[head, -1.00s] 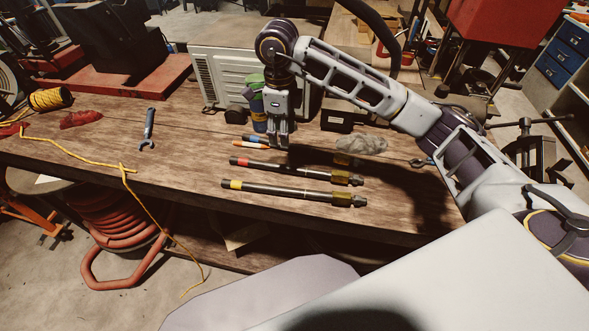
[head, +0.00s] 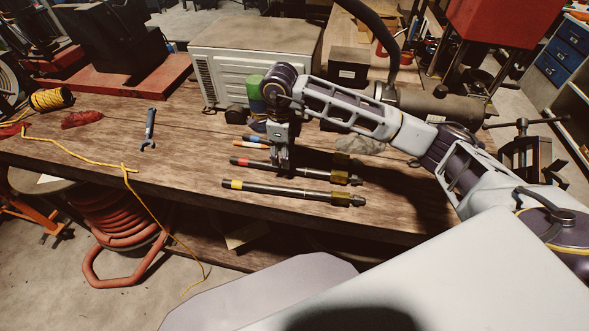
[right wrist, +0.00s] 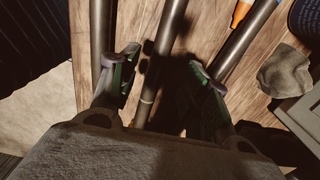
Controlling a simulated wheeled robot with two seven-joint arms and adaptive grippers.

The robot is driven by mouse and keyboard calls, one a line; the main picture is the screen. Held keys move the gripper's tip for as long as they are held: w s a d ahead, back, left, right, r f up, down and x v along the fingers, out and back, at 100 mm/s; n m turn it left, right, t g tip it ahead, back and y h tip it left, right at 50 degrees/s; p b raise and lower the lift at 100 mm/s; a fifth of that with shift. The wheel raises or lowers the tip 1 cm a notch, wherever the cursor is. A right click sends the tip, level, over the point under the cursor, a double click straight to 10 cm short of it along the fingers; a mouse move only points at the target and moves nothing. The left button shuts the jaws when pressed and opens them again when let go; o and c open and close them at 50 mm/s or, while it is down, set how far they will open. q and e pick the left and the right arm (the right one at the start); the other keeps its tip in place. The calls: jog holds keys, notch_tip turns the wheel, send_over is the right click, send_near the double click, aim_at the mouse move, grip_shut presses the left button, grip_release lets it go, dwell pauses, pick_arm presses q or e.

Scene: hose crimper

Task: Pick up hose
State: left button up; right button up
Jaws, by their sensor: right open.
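A dark hose with a red band and brass end fitting (head: 316,174) lies on the wooden bench. A similar hose with a yellow band (head: 280,189) lies nearer the front edge. Another brass fitting (head: 342,160) shows behind them; most of its hose is hidden by my arm. My right gripper (head: 281,168) points down at the red-banded hose. In the right wrist view, my right gripper (right wrist: 164,70) is open, with the middle hose (right wrist: 165,45) running between its fingers, not clasped. Other hoses lie outside both fingers, left (right wrist: 103,45) and right (right wrist: 240,45). My left gripper is not in view.
Markers (head: 250,144) and a green-and-blue bottle (head: 256,100) stand or lie close behind the gripper. A wrench (head: 149,130) and yellow cord (head: 75,155) lie left. Bench around the hoses' left ends is clear.

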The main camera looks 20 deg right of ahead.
jog(key=shift+f, duration=0.1)
jog(key=shift+s+f+p, duration=0.1)
jog(key=shift+f+p, duration=0.5)
jog(key=shift+f, duration=1.9)
grip_shut()
